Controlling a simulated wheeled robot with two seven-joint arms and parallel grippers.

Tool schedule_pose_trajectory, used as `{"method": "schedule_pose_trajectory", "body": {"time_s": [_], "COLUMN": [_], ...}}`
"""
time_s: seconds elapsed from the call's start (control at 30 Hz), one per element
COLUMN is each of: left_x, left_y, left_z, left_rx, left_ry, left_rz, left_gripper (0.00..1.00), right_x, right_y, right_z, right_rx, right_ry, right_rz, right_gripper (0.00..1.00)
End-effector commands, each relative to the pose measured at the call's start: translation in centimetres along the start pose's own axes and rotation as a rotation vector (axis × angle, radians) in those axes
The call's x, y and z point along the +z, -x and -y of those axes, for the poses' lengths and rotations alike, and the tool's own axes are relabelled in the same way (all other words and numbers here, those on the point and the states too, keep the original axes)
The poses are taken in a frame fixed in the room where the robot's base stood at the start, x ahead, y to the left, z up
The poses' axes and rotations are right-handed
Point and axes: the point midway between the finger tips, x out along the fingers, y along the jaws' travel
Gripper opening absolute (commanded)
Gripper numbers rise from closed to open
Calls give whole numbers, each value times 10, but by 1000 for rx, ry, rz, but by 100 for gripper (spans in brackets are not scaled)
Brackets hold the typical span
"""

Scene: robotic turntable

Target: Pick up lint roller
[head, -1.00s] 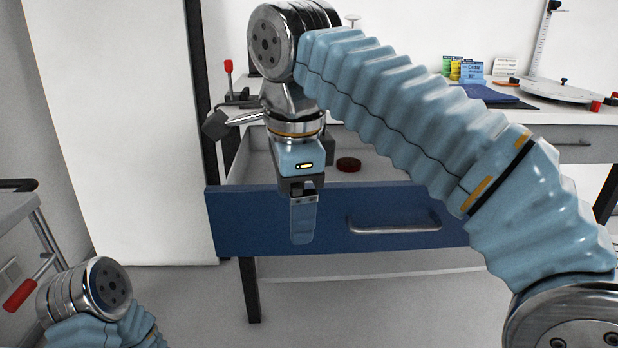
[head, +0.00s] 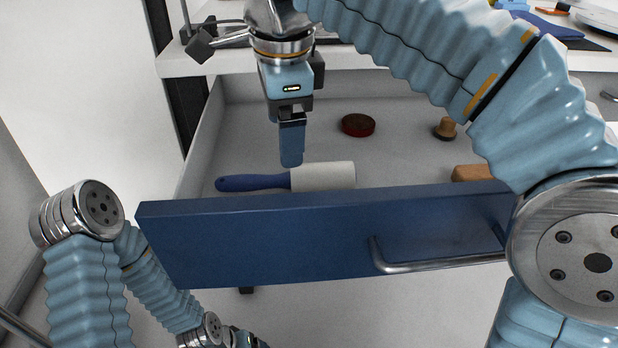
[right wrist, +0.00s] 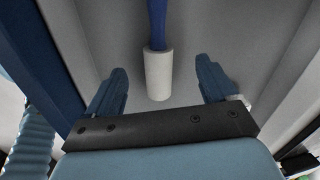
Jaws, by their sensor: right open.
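The lint roller lies flat in the open drawer in the head view, behind the blue front panel. Its blue handle (head: 252,182) points left and its white roll (head: 325,176) points right. My right gripper (head: 291,163) points down just above it, near where handle and roll meet. In the right wrist view the open jaws (right wrist: 160,72) are spread on either side of the white roll (right wrist: 158,76), with the blue handle (right wrist: 157,22) beyond; I see no contact. My left arm is at the lower left of the head view; its gripper is out of frame.
The drawer (head: 190,175) also holds a dark red round object (head: 358,125), a small wooden knob-like piece (head: 445,128) and a tan block (head: 472,173). The blue front panel (head: 260,240) with its metal handle (head: 440,264) stands close in front of the roller.

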Motion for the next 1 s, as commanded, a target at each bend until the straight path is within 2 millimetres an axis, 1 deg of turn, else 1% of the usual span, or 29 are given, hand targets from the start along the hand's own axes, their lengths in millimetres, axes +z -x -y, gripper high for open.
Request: {"method": "schedule_pose_trajectory", "body": {"time_s": [0.03,0.1,0.37,0.5,0.6,0.7,0.9,0.97,1.0], "left_x": [-1,-2,-3,-4,-5,-5,-5,-5,-5], "left_y": [-7,-9,-15,-23,-25,-25,-24,-24,-24], "left_z": [4,6,10,16,18,19,19,19,19], "left_rx": [-2,-3,-7,-10,-12,-13,-13,-13,-13], "left_ry": [2,3,6,10,11,12,12,12,12], "left_rz": [-3,-5,-9,-13,-14,-15,-15,-16,-16], "left_gripper": [80,80,80,80,80,80,80,80,80], "right_x": [-1,-1,-2,-5,-4,-4,-4,-4,-4], "right_y": [-15,-27,-51,-74,-87,-93,-93,-93,-93], "right_z": [-1,-1,-2,-7,-6,-6,-6,-6,-6], "right_rx": [1,1,1,2,1,0,0,0,0], "right_ry": [0,0,0,-1,0,0,0,0,0], "right_rz": [0,0,0,0,0,0,1,1,1], "right_gripper": [86,86,86,86,86,86,86,78,72]}}
